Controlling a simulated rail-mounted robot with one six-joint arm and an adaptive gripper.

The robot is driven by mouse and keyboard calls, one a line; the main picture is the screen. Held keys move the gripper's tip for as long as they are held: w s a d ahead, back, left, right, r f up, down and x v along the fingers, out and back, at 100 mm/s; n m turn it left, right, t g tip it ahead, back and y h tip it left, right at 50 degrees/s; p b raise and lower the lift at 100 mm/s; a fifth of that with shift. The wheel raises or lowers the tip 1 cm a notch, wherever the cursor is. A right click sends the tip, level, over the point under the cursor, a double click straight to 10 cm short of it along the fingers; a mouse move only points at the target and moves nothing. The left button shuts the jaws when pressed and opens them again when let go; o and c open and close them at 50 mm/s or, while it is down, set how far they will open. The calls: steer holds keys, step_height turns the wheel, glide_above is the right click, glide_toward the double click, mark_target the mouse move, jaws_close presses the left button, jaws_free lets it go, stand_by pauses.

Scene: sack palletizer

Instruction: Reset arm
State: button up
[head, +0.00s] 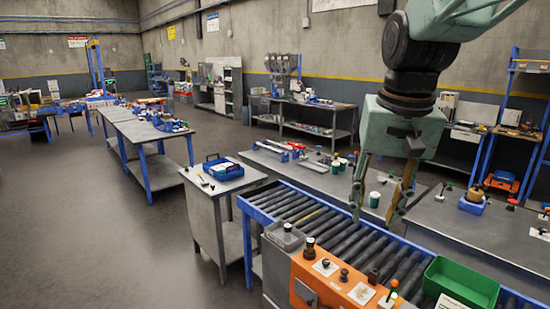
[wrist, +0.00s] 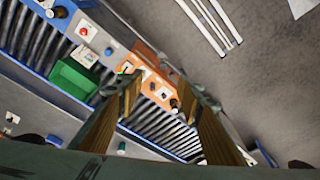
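My gripper (head: 376,215) hangs from my green arm over the roller conveyor in the head view, with its fingers pointing down. In the wrist view my gripper (wrist: 164,105) shows its two fingers spread wide apart, with nothing between them. It is open and empty, above the roller conveyor (head: 318,222) and clear of it.
An orange control panel (head: 325,289) with several knobs stands at the conveyor's near side. A green bin (head: 461,283) sits to its right. A grey workbench (head: 330,181) with cups lies behind the conveyor. Open floor (head: 120,240) is at the left.

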steer(key=s+f+n+t, duration=0.1)
steer(key=s+n, duration=0.1)
steer(key=s, duration=2.4)
steer(key=shift+s+t, duration=0.3)
steer(key=shift+s, duration=0.05)
